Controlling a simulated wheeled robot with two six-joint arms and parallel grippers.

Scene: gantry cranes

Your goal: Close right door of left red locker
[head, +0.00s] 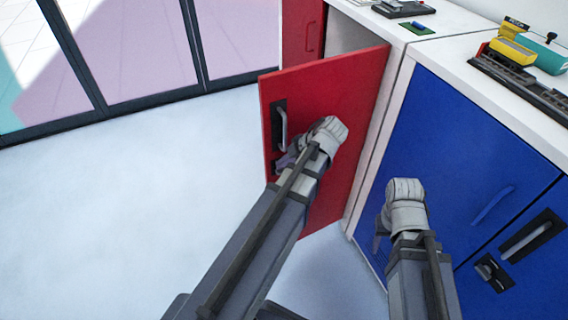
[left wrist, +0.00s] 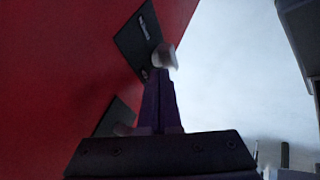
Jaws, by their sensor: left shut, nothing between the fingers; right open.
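The right door (head: 345,95) of the left red locker stands open, swung out from the white cabinet body with its hinge side at the right. Its grey handle (head: 282,128) sits on a black plate near the free edge. My left gripper (head: 283,162) is in front of the door, beside the lower end of the handle, partly hidden by its own wrist. In the left wrist view its fingers (left wrist: 161,95) are shut and empty, close to the handle (left wrist: 165,57); contact cannot be told. My right gripper (head: 378,235) is open near the blue doors, mostly hidden by its wrist.
Another red door panel (head: 301,30) shows behind the open door. A blue locker (head: 450,140) with shut doors stands at the right. Small models and a yellow block (head: 511,50) lie on the white tops. The pale floor (head: 130,210) at the left is clear, bounded by a glass wall.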

